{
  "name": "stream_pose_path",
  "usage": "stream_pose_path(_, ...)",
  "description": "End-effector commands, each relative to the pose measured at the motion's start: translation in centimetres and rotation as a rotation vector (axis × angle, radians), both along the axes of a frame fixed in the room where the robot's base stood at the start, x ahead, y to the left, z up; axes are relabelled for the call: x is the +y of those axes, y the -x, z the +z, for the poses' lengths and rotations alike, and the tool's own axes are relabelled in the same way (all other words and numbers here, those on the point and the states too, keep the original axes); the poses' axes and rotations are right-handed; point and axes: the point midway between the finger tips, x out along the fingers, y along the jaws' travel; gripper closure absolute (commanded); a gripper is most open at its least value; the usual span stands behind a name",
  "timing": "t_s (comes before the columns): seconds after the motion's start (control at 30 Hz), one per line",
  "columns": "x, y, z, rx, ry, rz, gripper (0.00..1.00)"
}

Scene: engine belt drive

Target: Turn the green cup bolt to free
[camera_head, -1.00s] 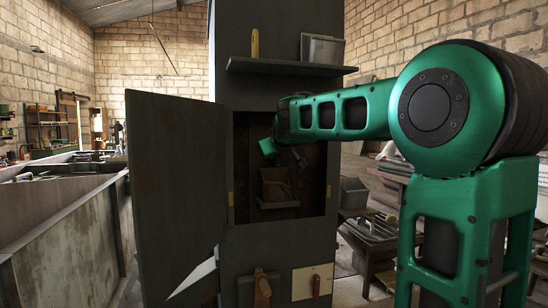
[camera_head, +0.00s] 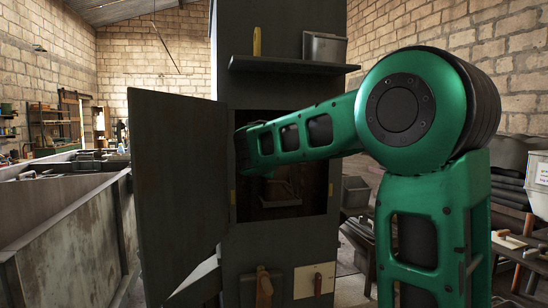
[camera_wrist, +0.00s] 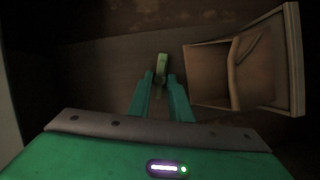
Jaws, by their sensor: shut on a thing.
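The green cup bolt (camera_wrist: 162,66) shows in the wrist view as a small, slim, pale green piece against the dark back of the cabinet. My gripper (camera_wrist: 160,82) has its two green fingers on either side of the bolt's lower end and is shut on it. In the head view my arm reaches into the open cabinet (camera_head: 232,260). My fingers and the bolt cannot be made out there.
An open-fronted brown box (camera_wrist: 293,60) with a bent rod inside is right of my fingers. The cabinet door (camera_head: 175,190) stands open at left. A shelf (camera_head: 290,65) with a grey bin (camera_head: 325,47) is above the opening.

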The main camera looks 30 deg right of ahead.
Motion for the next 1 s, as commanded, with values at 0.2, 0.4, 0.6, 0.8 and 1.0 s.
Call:
stream_pose_path(0.2, 0.41, -0.19, -0.47, 0.047, 0.145, 0.008, 1.00)
stream_pose_path(0.4, 0.47, -0.20, -0.58, 0.071, 0.232, 0.010, 1.00)
stream_pose_path(0.6, 0.47, -0.19, -0.62, 0.084, 0.276, 0.010, 1.00)
stream_pose_path(0.8, 0.49, -0.21, -0.64, 0.087, 0.287, 0.010, 1.00)
stream_pose_path(1.0, 0.50, -0.23, -0.67, 0.087, 0.286, 0.011, 1.00)
